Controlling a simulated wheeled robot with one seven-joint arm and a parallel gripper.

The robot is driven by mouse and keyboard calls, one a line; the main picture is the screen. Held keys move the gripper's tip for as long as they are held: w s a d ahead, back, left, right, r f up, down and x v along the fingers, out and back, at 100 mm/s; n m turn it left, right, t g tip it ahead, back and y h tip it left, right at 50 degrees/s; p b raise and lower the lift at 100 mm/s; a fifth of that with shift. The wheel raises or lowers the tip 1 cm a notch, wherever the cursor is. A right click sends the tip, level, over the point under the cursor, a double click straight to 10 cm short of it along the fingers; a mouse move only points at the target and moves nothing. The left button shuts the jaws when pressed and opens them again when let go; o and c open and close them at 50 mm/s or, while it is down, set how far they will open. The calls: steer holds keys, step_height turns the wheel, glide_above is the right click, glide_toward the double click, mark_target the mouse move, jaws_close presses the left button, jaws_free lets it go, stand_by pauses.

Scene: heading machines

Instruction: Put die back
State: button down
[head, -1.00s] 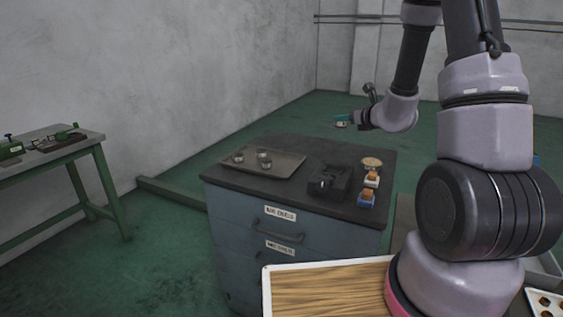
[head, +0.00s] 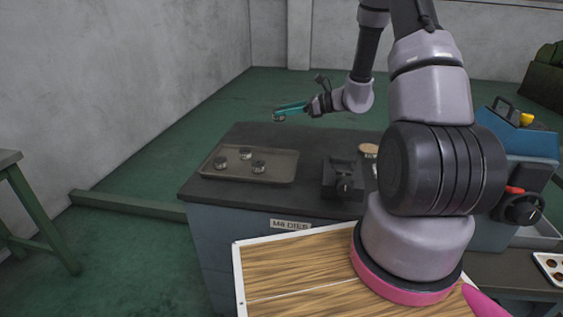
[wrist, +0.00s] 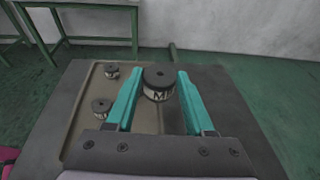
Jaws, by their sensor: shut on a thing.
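My gripper (head: 280,115) has teal fingers and is shut on a die (wrist: 158,86), a short dark-and-silver cylinder with a partly readable "M" label. It holds the die above the grey cabinet top, clear of the surface, beyond the tray in the head view. The shallow tray (head: 284,178) bears three similar dies, at its left (head: 219,162), back (head: 245,152) and right (head: 258,167). The wrist view shows two of the tray's dies, a farther one (wrist: 112,71) and a nearer one (wrist: 102,107), left of the fingers.
A black fixture (head: 343,178) stands right of the tray, with a round tan piece (head: 369,150) behind it. My arm hides the cabinet's right part. A drawer label (head: 290,225) reads "M8 DIES". A blue machine (head: 525,150) stands at right and a green bench (head: 35,215) at left.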

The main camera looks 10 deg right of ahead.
steer(key=s+f+n+g+y, duration=0.1)
steer(key=s+f+n+g, duration=0.2)
steer(key=g, duration=0.1)
glide_above(289, 161)
step_height(289, 161, down, 5)
steer(key=shift+f, duration=2.7)
steer(key=shift+f, duration=0.2)
steer(key=shift+c, duration=1.4)
jaws_free()
